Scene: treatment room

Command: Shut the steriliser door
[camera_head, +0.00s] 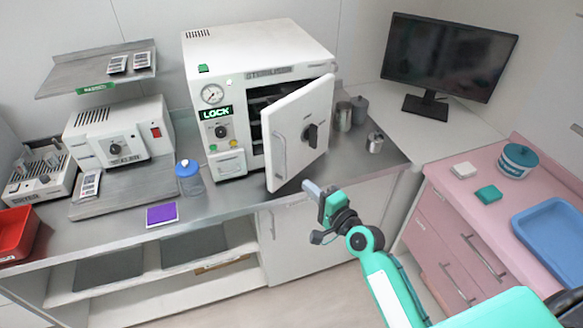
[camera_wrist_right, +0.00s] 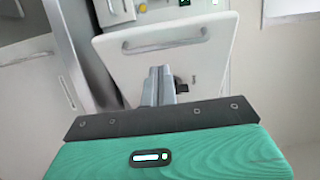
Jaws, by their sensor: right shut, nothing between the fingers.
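The white steriliser (camera_head: 255,50) stands on the grey counter, with a lit LOCK display on its front. Its door (camera_head: 300,130) is hinged on the right and stands partly open, swung out towards me; shelves show dimly inside. The door has a long bar handle and a dark knob. My right gripper (camera_head: 308,187) is shut and empty, just below and in front of the door's lower edge. In the right wrist view the door (camera_wrist_right: 205,62) with its bar handle lies beyond the shut fingers (camera_wrist_right: 158,85); I cannot tell whether they touch it. My left gripper is out of view.
A blue-lidded jar (camera_head: 190,180) and a purple pad (camera_head: 161,214) are on the counter to the left. Metal canisters (camera_head: 375,142) stand right of the door. A pink cabinet (camera_head: 450,215) with a blue tray (camera_head: 555,240) is at right.

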